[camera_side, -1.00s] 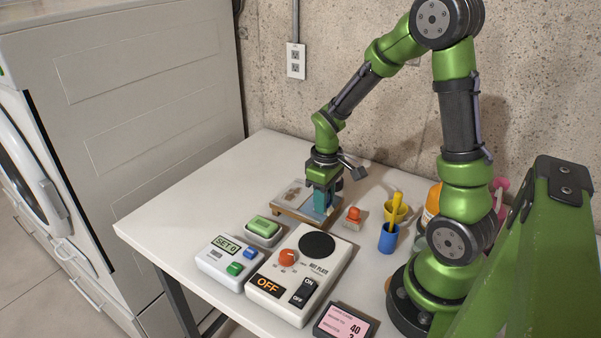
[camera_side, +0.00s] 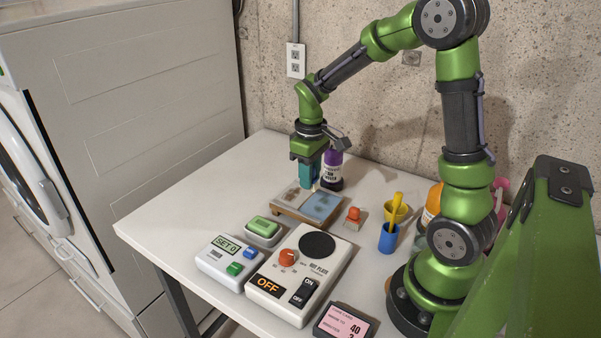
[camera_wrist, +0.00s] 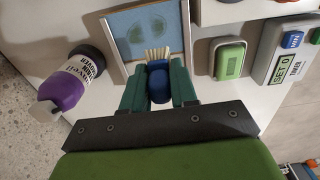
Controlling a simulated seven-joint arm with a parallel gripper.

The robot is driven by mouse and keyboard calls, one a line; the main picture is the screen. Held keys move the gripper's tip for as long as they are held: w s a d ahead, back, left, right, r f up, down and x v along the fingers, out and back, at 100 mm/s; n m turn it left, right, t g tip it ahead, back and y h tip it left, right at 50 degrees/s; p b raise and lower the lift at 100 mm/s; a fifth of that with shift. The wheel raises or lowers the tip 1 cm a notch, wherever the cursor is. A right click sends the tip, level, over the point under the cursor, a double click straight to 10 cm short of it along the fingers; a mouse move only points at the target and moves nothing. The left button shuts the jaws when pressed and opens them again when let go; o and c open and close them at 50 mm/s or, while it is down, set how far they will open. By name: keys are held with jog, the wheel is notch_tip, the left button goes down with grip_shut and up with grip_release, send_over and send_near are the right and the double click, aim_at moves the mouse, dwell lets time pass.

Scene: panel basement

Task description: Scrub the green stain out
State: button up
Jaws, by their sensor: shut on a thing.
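My gripper (camera_side: 309,178) is shut on a small blue brush (camera_wrist: 158,82) with pale bristles, seen in the wrist view. In the side view it is above the back edge of a wooden-framed board (camera_side: 296,214) on the table. The board carries a pale patch with a brownish mark (camera_side: 291,196) and a blue-grey cloth patch (camera_side: 320,207). In the wrist view the blue-grey patch (camera_wrist: 126,28) shows faint greenish rounded marks (camera_wrist: 158,27). The bristles overlap the patch's near edge there; I cannot tell whether they touch it.
Green soap (camera_side: 262,225) in a dish, a timer (camera_side: 227,262) and a hot plate (camera_side: 298,275) reading OFF are in front. An orange-topped stamp-like object (camera_side: 353,215) and blue and yellow cups (camera_side: 388,238) stand to the right.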

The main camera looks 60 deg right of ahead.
jog(key=shift+r, duration=1.2)
